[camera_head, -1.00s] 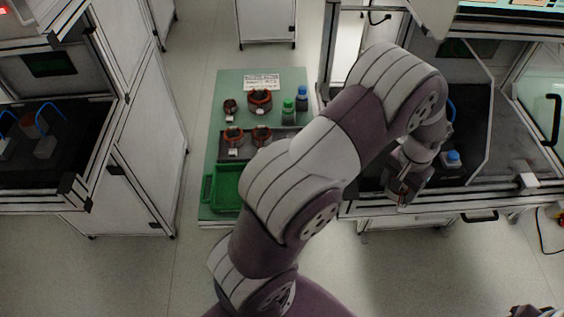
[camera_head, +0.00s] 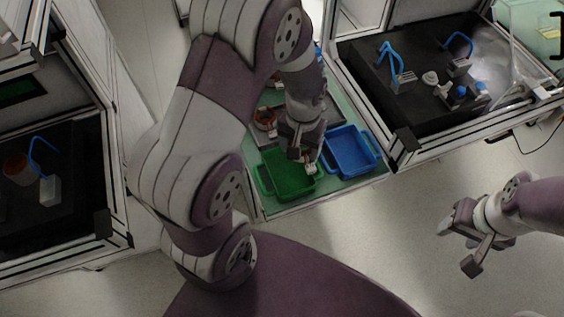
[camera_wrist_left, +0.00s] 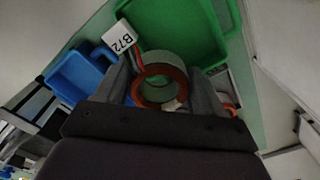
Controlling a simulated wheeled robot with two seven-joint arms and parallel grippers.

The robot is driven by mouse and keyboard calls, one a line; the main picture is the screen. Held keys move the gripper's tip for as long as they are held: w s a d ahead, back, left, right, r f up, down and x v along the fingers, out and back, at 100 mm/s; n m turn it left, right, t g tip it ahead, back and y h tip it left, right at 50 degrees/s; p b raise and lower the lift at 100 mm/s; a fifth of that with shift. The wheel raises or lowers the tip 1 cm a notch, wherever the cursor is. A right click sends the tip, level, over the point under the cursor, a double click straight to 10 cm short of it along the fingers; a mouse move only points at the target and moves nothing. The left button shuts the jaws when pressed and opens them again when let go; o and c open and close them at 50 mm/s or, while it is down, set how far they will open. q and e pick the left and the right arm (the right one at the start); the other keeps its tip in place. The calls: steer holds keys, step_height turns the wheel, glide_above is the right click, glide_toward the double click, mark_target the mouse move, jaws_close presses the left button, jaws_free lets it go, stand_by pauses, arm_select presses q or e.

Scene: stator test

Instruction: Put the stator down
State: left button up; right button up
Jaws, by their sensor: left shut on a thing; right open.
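My left gripper (camera_head: 307,158) is over the inner edge of the green tray (camera_head: 268,185), on the side toward the blue tray. It is shut on a stator (camera_wrist_left: 160,77), a ring with a copper-orange rim and a white tag reading B72 (camera_wrist_left: 119,38). In the left wrist view the stator sits between the two fingers, with the green tray (camera_wrist_left: 226,60) beyond it. In the head view the gripper mostly hides the stator. Its height above the tray is hard to tell. My right gripper (camera_head: 458,247) is open and empty over the floor at the right.
The blue tray (camera_head: 372,143) stands beside the green one, and looks empty. Another orange-rimmed stator (camera_head: 264,117) is on the table behind the green tray. Black test stations with blue cables stand at left (camera_head: 75,225) and right (camera_head: 365,50). My left arm hides the table's back.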

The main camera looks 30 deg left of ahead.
mark_target(285, 171)
arm_select(q)
steer(key=s+a+f, duration=0.1)
steer(key=s+a, duration=0.1)
steer(key=shift+s+a+f, duration=0.15)
steer(key=shift+a+f, duration=0.25)
step_height(285, 171, down, 4)
steer(key=shift+s+d+r, duration=0.1)
steer(key=shift+f, duration=0.25)
steer(key=shift+f, duration=0.1)
